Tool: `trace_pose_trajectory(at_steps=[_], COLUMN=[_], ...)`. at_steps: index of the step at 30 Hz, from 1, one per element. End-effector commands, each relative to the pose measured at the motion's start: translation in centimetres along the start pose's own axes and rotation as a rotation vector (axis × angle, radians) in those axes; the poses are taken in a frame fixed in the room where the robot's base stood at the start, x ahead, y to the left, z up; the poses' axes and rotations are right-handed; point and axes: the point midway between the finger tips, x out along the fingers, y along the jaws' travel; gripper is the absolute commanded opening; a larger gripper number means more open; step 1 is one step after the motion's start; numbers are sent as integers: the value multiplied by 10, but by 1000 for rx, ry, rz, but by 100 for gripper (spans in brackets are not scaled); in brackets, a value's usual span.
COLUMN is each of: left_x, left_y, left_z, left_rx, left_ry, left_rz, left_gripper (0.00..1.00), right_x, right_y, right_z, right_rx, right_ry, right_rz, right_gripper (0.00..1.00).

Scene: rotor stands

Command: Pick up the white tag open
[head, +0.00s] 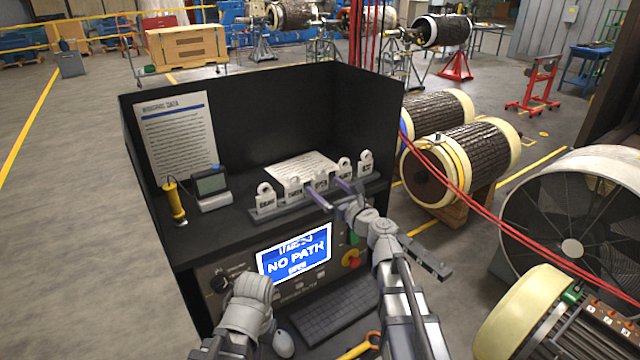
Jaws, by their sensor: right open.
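Several white tags with ring tops stand in a row on a grey rack (262,214) on the black desk's shelf. The leftmost tag (265,194) stands a little apart from the others, and the rightmost tag (365,163) is at the other end. Their small labels are too blurred to read, so I cannot tell which one says open. My right gripper (332,191) is open, its two fingers reaching toward the rack in front of the middle tags. The fingers partly cover those tags, and I see nothing held. My left arm shows at the bottom, but its fingers do not.
A screen (295,254) reads "NO PATH" below the shelf, with a keyboard (325,313) under it. A yellow-handled tool (174,202) and a small grey device (211,188) stand left of the rack. Black panels (268,110) close the back and sides. Red cables (465,195) hang at right.

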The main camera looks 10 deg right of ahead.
Motion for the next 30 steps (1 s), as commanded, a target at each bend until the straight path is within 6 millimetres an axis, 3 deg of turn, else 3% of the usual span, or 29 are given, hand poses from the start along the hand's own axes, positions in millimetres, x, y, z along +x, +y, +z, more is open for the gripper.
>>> trace_pose_trajectory(at_steps=[6, 14, 30], left_x=[0, 0, 0], left_y=[0, 0, 0], left_z=[0, 0, 0], left_rx=[0, 0, 0], left_ry=[0, 0, 0], left_rz=[0, 0, 0], left_gripper=[0, 0, 0], right_x=[35, 38, 38], right_y=[-3, -1, -2], right_z=[0, 0, 0], right_rx=[0, 0, 0], right_ry=[0, 0, 0], right_rz=[1, 0, 0], right_gripper=[100, 100, 40])
